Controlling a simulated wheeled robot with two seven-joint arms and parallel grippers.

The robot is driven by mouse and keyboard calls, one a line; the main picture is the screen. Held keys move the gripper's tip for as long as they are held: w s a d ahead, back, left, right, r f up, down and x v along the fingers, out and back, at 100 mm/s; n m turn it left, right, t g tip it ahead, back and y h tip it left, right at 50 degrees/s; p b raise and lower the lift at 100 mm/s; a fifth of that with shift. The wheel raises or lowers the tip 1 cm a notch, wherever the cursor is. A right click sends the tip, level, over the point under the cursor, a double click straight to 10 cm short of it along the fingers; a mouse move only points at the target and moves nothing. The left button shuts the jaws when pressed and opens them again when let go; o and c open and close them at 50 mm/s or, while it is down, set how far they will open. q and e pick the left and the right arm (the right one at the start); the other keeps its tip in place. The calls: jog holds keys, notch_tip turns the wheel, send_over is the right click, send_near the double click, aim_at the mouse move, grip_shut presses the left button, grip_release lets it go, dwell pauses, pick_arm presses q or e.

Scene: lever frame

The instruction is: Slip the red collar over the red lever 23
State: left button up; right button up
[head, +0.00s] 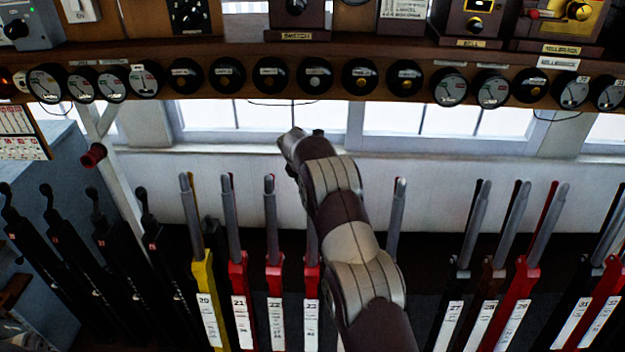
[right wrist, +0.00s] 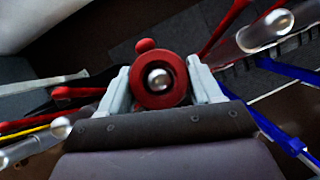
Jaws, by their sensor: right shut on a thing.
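My right gripper (right wrist: 160,88) is shut on the red collar (right wrist: 142,93), a thick ring with a small round red knob on its rim, in the right wrist view. The pale rounded top of a lever (right wrist: 159,79) shows through the collar's hole. I cannot tell whether the collar is around this top or still above it. In the head view my right arm hides the collar and the gripper's fingers. Red lever 23 (head: 312,272) stands below my wrist, its grey handle partly covered by the arm. My left gripper is not in view.
Red levers 22 (head: 274,262) and 21 (head: 239,276) and yellow lever 20 (head: 203,275) stand close on the left. More levers (head: 520,275) stand to the right. A shelf with round instruments (head: 314,75) crosses above. A red cylindrical piece (head: 93,155) is at the left.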

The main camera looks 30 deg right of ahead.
jog(key=shift+f, duration=0.35)
jog(key=o, duration=1.2)
jog(key=shift+s, duration=0.1)
jog(key=shift+a, duration=0.1)
jog(key=p+v, duration=0.3)
jog(key=v, duration=0.6)
